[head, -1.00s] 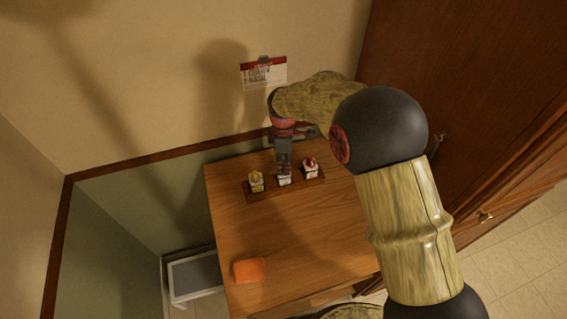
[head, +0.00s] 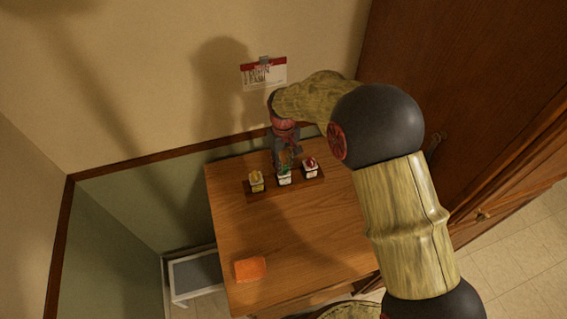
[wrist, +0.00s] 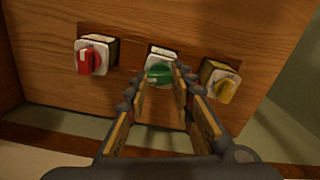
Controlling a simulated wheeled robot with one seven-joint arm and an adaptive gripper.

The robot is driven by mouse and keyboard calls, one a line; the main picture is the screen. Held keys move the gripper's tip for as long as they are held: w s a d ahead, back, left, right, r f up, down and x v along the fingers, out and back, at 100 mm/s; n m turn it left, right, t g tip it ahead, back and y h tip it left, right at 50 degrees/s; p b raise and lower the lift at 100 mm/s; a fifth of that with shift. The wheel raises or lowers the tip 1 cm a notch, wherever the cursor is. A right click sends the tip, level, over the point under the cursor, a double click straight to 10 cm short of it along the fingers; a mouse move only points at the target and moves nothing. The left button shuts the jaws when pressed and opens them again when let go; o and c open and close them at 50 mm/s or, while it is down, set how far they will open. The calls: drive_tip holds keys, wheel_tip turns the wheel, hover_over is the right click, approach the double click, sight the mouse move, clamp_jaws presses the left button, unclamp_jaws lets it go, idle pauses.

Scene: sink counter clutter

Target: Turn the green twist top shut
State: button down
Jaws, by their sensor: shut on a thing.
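The green twist top (wrist: 159,74) sits on the front of the middle white-faced block (wrist: 162,53) in the wrist view. In the head view the green top (head: 285,170) shows small below my gripper. My gripper (wrist: 163,82) comes down from above with one finger on each side of the green top and is shut on it. The fingers hide part of its edges. The exact turn angle of the top is hard to read.
A red knob (wrist: 90,61) and a yellow knob (wrist: 226,90) on similar blocks flank the green one closely. All stand on a dark strip on the wooden table (head: 300,225). An orange block (head: 250,269) lies near the table's front left. The wall is close behind.

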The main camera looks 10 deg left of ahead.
drive_tip(key=m, duration=0.5)
drive_tip(key=shift+m, duration=0.3)
drive_tip(key=m, duration=1)
drive_tip(key=shift+m+p, duration=0.3)
drive_tip(key=shift+m, duration=2.3)
drive_tip(key=c, duration=1.5)
unclamp_jaws()
